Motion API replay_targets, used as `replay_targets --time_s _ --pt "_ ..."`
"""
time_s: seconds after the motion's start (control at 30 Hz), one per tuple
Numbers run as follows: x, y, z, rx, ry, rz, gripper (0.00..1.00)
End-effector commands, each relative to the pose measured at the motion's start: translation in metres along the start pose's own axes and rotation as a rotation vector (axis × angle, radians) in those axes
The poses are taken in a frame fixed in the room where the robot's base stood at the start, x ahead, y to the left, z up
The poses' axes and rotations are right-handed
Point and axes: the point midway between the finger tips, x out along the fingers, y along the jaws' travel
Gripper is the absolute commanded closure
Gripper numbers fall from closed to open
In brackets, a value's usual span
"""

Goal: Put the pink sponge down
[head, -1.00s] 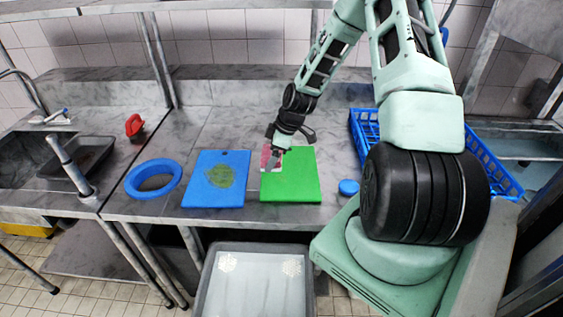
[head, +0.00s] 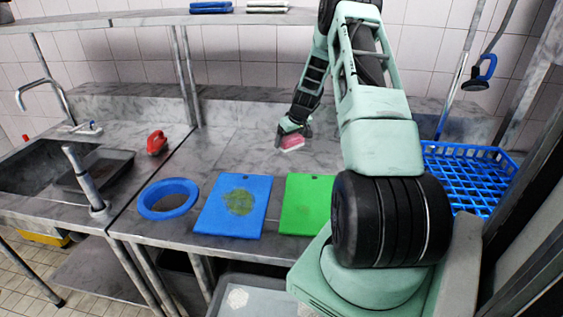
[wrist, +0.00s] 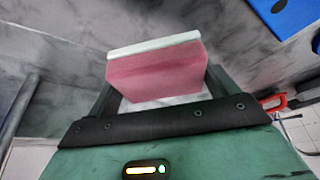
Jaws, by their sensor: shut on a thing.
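The pink sponge (head: 292,143) has a white layer on one face. My gripper (head: 289,134) is shut on it, behind the green board and over the grey steel counter. In the wrist view the sponge (wrist: 157,76) sits between the two dark fingers, its white side away from the palm. From these views I cannot tell whether the sponge touches the counter or hangs just above it.
The green board (head: 305,205) and the blue board (head: 228,215) with a greenish stain lie at the counter's front. A blue ring (head: 150,207) is left of them. A red object (head: 156,142) lies near the sink. A blue crate (head: 470,180) stands at right. Counter behind the boards is bare.

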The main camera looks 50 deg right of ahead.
Motion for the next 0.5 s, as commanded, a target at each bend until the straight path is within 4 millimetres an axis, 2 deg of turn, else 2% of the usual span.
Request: replay_targets --time_s 0.2,0.37,0.5 --pt "0.031 -0.001 0.014 0.002 -0.003 -0.002 0.39" --pt "0.044 -0.001 0.019 -0.001 -0.003 -0.003 0.39" --pt "0.061 -0.001 0.027 0.001 -0.003 -0.004 0.39"
